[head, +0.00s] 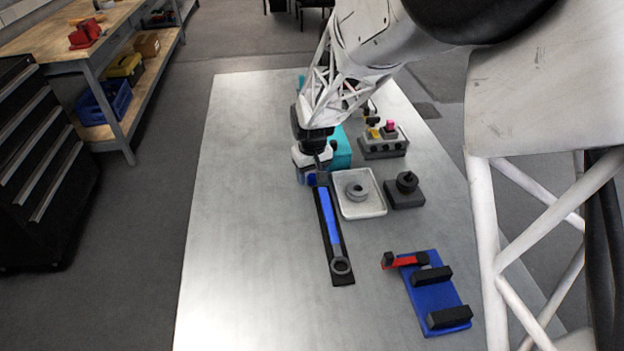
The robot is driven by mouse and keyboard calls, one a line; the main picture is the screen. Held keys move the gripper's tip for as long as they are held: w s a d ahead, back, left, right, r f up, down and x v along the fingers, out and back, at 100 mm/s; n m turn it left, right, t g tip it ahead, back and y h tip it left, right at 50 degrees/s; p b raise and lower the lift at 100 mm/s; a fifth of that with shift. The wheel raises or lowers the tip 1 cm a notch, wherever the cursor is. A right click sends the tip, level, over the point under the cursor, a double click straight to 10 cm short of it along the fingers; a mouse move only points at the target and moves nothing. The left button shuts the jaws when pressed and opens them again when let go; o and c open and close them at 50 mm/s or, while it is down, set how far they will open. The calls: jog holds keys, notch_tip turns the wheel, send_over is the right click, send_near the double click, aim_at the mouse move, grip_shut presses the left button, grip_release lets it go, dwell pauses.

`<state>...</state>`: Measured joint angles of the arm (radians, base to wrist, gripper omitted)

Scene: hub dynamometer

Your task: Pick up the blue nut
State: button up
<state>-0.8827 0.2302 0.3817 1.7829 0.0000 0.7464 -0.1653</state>
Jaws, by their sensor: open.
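My gripper (307,178) points down at the far end of the black strip, left of the white tray; it is open. A small dark blue piece (312,180) shows right at its fingertips, low over the table. It may be the blue nut, but it is too small and too covered by the gripper to be sure. Whether the fingers are around it or beside it cannot be told.
A blue-handled wrench (330,213) lies on the black strip. A white tray (375,207) holds a grey ring (357,190). A black knobbed block (406,193), button box (384,148), teal object (341,150) and blue fixture (437,297) stand right. The table's left side (245,200) is clear.

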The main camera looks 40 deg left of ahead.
aim_at(312, 176)
jog(key=shift+f, duration=0.3)
dwell(0.4)
grip_shut()
notch_tip(312, 176, up, 10)
dwell(0.9)
dwell(0.5)
